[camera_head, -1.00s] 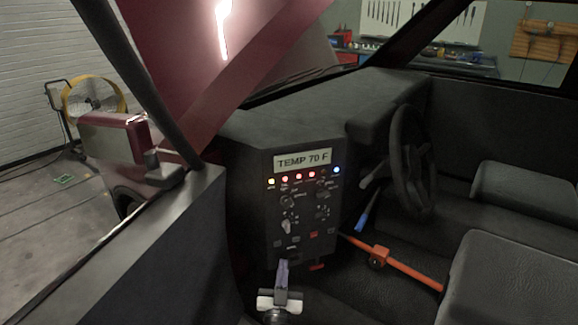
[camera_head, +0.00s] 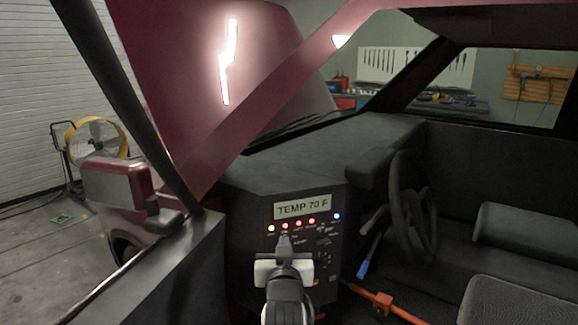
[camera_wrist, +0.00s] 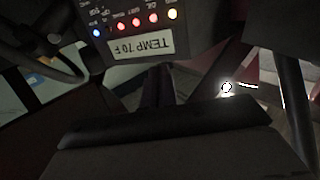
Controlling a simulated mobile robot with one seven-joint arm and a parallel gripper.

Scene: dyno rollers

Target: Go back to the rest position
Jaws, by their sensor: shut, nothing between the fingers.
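My gripper (camera_head: 285,243) is in the lower middle of the head view, in front of the dashboard control panel. Its fingers are together with nothing between them, and they point up the panel. My white wrist and dark arm cover the panel's lower middle. The control panel (camera_head: 257,214) has a "TEMP 70 F" display (camera_head: 303,207) and a row of lit yellow, red and blue lamps. In the wrist view the display (camera_wrist: 139,48) and lamps appear upside down at the top; the fingers cannot be made out there.
The steering wheel (camera_head: 409,200) is right of the panel. An orange bar (camera_head: 392,305) and a blue-handled lever (camera_head: 364,268) are low at right. The door frame and mirror (camera_head: 115,182) stand at left. Seats (camera_head: 525,233) fill the right. A yellow fan (camera_head: 95,138) stands outside.

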